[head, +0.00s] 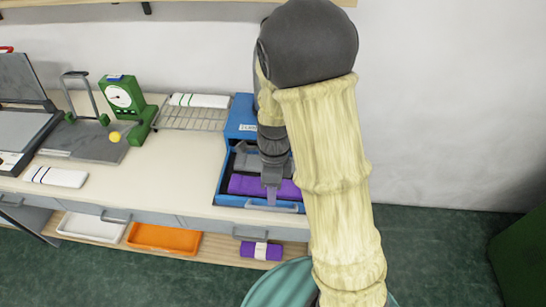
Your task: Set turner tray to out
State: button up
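The blue turner (238,113) stands at the right end of the counter, with a small white label on its front. Its blue-rimmed tray (222,186) extends forward from it towards the counter's front edge. A purple knitted roll (245,185) lies in the tray, with something grey behind it. The tray's pale handle (284,207) runs along its front. My gripper (271,197) points down at the front of the tray, close to the handle. I cannot tell if it touches the handle or whether its fingers are apart. My arm hides the tray's right side and part of the turner.
A wire rack (190,117) with a white roll stands left of the turner. Further left are a green dial scale (122,97) and a flat press (20,130). A white roll (57,177) lies at the front left. The counter's middle is clear. A teal round thing (275,285) stands below in front.

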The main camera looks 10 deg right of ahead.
jog(key=v, duration=1.1)
jog(key=shift+r, duration=0.25)
jog(key=shift+w+a, duration=0.1)
jog(key=shift+w, duration=0.1)
jog(key=shift+s, duration=0.15)
jog(key=s+d+f+n+t, duration=0.1)
jog(key=s+d+n+t, duration=0.1)
jog(key=n, duration=0.8)
jog(key=s+d+f+n+t, duration=0.2)
jog(key=s+d+n, duration=0.1)
jog(key=n, duration=0.8)
jog(key=shift+s+d+f+n+t+h, duration=0.2)
jog(key=shift+s+n+t+h, duration=0.15)
jog(key=shift+s, duration=0.55)
